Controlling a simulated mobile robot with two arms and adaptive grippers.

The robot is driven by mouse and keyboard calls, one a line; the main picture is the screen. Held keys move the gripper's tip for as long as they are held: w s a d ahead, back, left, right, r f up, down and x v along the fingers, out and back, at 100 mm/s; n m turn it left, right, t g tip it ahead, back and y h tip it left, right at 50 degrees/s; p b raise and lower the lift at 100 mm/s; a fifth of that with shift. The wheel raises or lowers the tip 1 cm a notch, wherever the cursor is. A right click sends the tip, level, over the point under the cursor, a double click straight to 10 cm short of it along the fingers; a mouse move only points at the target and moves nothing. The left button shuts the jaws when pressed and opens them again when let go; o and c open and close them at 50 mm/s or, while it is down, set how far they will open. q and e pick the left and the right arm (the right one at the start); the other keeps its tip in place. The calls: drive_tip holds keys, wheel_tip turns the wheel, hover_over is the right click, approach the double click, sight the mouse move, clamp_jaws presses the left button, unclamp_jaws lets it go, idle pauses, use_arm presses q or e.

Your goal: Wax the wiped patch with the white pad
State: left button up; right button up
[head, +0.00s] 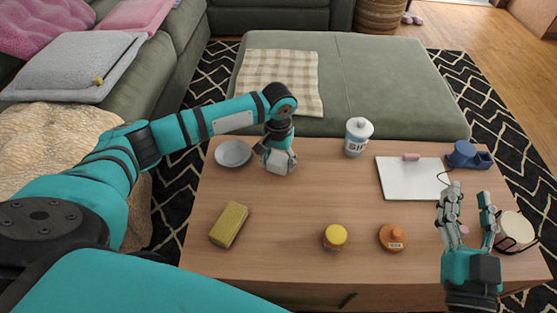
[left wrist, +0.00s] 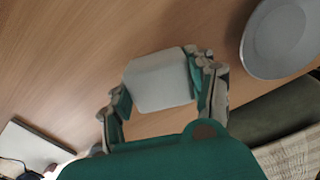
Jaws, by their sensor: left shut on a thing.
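The white pad (head: 281,162) is held between the fingers of my left gripper (head: 277,153), near the back of the wooden table. In the left wrist view the white pad (left wrist: 160,80) sits between both fingers of my left gripper (left wrist: 165,92). I cannot tell whether the pad touches the table top. No wiped patch stands out on the wood. An orange tin with a label (head: 393,237) sits near the front of the table. My right gripper (head: 467,197) is open and empty above the table's right side, its fingers apart.
A grey plate (head: 233,153) lies just left of the pad. A yellow sponge (head: 229,225), a yellow-lidded jar (head: 335,236), a white bottle (head: 357,137), a whiteboard (head: 408,180), a blue holder (head: 468,155) and a cream cup (head: 514,232) stand around. The table middle is clear.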

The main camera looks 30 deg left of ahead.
use_arm(q)
drive_tip(key=shift+f, duration=1)
drive_tip(key=shift+d+r, duration=0.1)
